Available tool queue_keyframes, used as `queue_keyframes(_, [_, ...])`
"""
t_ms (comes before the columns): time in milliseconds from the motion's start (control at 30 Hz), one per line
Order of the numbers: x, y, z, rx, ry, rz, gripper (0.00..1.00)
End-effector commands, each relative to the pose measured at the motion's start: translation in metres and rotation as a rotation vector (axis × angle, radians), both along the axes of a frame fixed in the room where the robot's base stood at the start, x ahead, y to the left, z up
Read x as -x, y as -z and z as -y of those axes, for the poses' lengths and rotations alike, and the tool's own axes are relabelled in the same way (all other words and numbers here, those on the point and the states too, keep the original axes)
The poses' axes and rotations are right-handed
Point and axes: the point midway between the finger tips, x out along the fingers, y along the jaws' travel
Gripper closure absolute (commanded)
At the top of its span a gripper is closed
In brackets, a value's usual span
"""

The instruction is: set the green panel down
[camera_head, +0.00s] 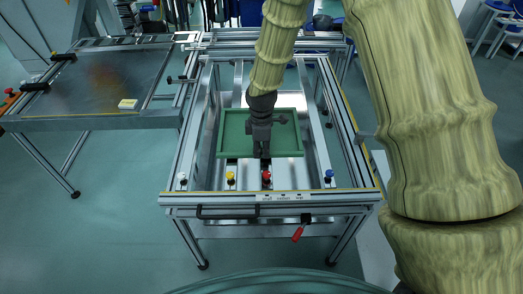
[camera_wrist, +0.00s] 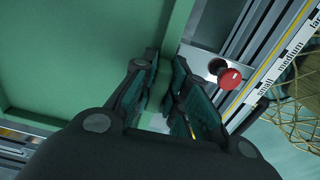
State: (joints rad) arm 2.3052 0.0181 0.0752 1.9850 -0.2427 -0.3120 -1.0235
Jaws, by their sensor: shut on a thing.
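The green panel (camera_head: 232,137) is a shallow tray-like plate with a raised rim. In the head view it lies roughly level within the frame of the middle fixture (camera_head: 338,120). My gripper (camera_head: 264,153) comes down from above at the panel's near edge. In the wrist view my gripper (camera_wrist: 166,80) is shut on the panel's rim, and the green panel (camera_wrist: 80,65) fills the upper left. Whether the panel touches the fixture or hangs just above it cannot be told. My gripper hides part of the near rim.
A red-handled clamp (camera_head: 299,232) hangs at the front. A second table (camera_head: 105,80) stands left, bearing a small yellow-and-white block (camera_head: 128,104).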

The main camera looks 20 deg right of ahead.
Motion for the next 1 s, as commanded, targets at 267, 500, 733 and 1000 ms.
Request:
queue_keyframes(267, [-0.0008,0.0074,-0.0005,0.000,0.000,0.002,1.00])
queue_keyframes(500, [0.0001,0.0104,-0.0005,-0.001,0.000,0.000,0.80])
queue_keyframes(733, [0.0000,0.0102,-0.0004,-0.001,0.000,0.000,0.64])
queue_keyframes(1000, [-0.0005,0.0057,-0.0005,0.000,0.000,0.002,0.64])
